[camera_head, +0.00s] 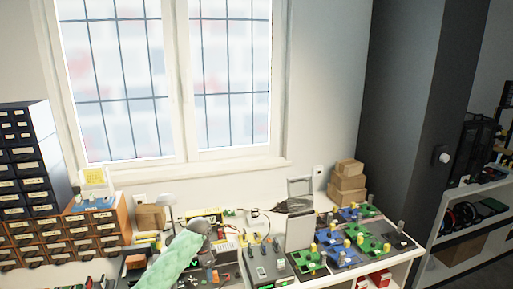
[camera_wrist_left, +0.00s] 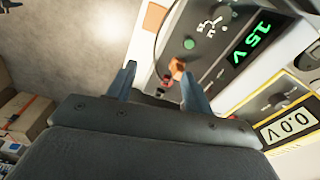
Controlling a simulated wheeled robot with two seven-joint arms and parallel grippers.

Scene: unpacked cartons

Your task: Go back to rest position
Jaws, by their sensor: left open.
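My left arm, in a green sleeve, reaches in from the bottom of the head view, and its gripper (camera_head: 200,226) is over the equipment on the bench. In the left wrist view the left gripper (camera_wrist_left: 160,85) is open, with two blue-grey fingers apart and nothing held between them. Beyond the fingertips is a device panel (camera_wrist_left: 205,45) with a green "15 V" display, a green knob and an orange knob. The gap to the panel is hard to judge. My right gripper is not in view.
The bench holds blue and green boards (camera_head: 345,240) at the right and stacked cartons (camera_head: 347,182) at the back. Drawer cabinets (camera_head: 30,150) stand at the left. A dark pillar (camera_head: 420,110) and a shelf (camera_head: 475,215) are at the right. Another meter (camera_wrist_left: 285,130) reads "0.0 V".

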